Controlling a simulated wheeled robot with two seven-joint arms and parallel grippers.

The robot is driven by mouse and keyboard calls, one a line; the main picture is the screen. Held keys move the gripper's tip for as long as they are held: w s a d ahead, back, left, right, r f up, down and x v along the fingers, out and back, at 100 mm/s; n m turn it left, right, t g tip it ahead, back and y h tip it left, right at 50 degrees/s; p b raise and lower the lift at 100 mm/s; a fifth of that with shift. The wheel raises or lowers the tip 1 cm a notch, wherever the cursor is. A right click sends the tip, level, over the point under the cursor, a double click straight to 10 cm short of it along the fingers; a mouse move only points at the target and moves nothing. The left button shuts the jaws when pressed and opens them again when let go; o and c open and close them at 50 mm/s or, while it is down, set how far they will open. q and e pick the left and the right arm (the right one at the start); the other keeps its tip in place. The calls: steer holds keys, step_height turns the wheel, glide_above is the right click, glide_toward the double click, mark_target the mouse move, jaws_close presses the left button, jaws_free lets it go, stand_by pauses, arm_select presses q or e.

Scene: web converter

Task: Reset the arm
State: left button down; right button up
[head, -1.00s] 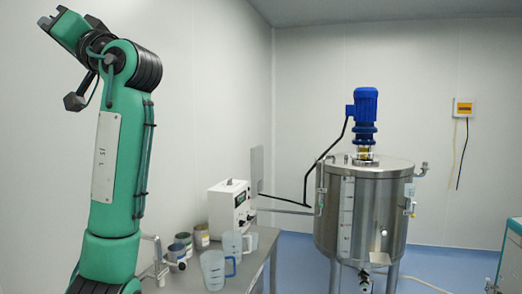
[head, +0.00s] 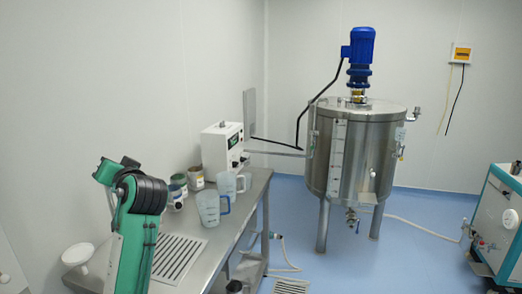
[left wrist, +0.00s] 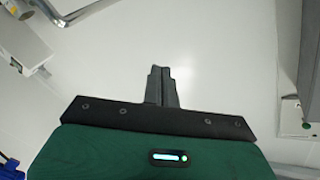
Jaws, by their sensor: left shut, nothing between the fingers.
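My left arm (head: 137,235) is green with a black ribbed joint and stands at the lower left of the head view, in front of the metal table. Its gripper is hidden in the head view. In the left wrist view my left gripper (left wrist: 161,75) is shut, its dark grey fingers together with nothing between them. A plain pale surface lies beyond the fingertips. My right gripper is not in view.
A metal table (head: 232,215) holds jugs (head: 209,208), tins and a white instrument box (head: 222,148). A steel tank (head: 353,155) with a blue motor stands on legs behind. A white and teal machine (head: 497,222) is at right. Blue floor between is mostly open.

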arm_select(q)
steer(key=s+d+f+m+g+h, duration=0.1)
steer(key=s+d+f+h, duration=0.3)
steer(key=f, duration=0.7)
steer(key=s+f+m+g+h, duration=0.1)
steer(key=s+f, duration=0.5)
steer(key=f, duration=0.5)
steer(key=s+d+f+m+g+h, duration=0.1)
steer(key=s+d+f+h, duration=0.3)
steer(key=f, duration=0.7)
steer(key=s+d+f+g+h, duration=0.15)
steer(key=s+f, duration=0.25)
steer(key=s, duration=0.5)
steer(key=s+d+f+g+h, duration=0.15)
steer(key=s+f, duration=0.25)
steer(key=s, duration=0.5)
steer(key=s+d+f+g+h, duration=0.1)
steer(key=s+d+f+g, duration=0.2)
steer(key=s, duration=0.6)
step_height(320, 180, down, 32)
steer(key=a+g, duration=0.1)
steer(key=s+a+f, duration=0.2)
steer(key=s+f, duration=0.7)
steer(key=f, duration=0.1)
steer(key=s+a+f+g, duration=0.1)
steer(key=s+f, duration=0.9)
steer(key=shift+a+m, duration=0.4)
